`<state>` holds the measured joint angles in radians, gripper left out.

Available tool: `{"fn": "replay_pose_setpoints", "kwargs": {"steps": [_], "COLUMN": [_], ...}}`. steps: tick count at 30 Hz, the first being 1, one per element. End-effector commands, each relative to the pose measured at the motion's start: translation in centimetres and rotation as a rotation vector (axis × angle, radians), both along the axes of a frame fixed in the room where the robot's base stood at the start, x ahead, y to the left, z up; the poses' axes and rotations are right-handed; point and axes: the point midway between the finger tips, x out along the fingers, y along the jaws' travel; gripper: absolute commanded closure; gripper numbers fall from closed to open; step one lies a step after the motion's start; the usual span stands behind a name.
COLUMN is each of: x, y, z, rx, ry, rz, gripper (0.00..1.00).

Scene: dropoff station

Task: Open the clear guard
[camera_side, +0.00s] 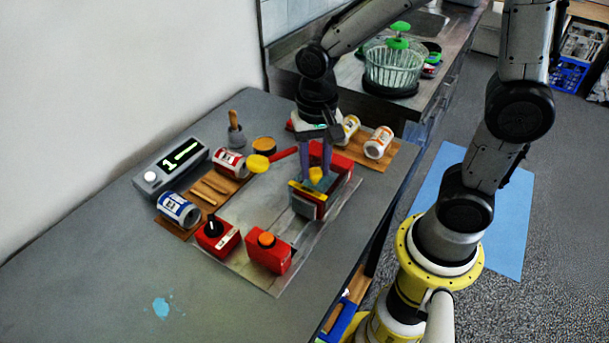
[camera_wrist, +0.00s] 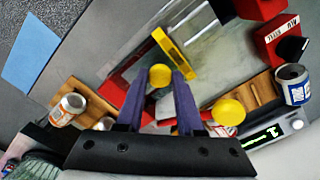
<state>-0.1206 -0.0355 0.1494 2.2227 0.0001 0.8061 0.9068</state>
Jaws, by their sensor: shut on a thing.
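My gripper (camera_side: 315,163) has its two purple fingers closed on a yellow ball knob (camera_side: 317,175). In the wrist view the same yellow knob (camera_wrist: 160,75) sits between the fingertips of my gripper (camera_wrist: 163,74). Beside it is a yellow bar (camera_wrist: 174,53), which also shows in the side view (camera_side: 307,192), above a grey and red block (camera_side: 308,205). The clear guard itself is hard to make out; its angle cannot be told. My fingers hide part of the red housing (camera_side: 336,163) behind.
A red lever with a yellow knob (camera_side: 257,164) is left of my gripper. A red box with a black switch (camera_side: 217,235) and one with an orange button (camera_side: 269,252) stand in front.

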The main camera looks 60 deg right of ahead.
Motion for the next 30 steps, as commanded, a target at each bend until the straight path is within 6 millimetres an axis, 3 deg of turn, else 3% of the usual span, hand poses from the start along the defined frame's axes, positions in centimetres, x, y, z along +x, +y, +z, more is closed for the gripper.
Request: {"fn": "replay_pose_setpoints", "kwargs": {"steps": [9, 10, 15, 25, 30], "x": [0.1, 0.1, 0.1, 0.1, 0.2], "y": [-0.2, -0.2, -0.1, -0.1, -0.1], "z": [0.1, 0.1, 0.1, 0.2, 2.1], "rx": [0.000, 0.000, 0.000, 0.000, 0.001], "ry": [-0.006, -0.006, -0.004, -0.003, -0.008], "rz": [0.003, 0.003, 0.002, 0.001, 0.001], "gripper": [1.00, 0.62, 0.33, 0.33, 0.33]}}
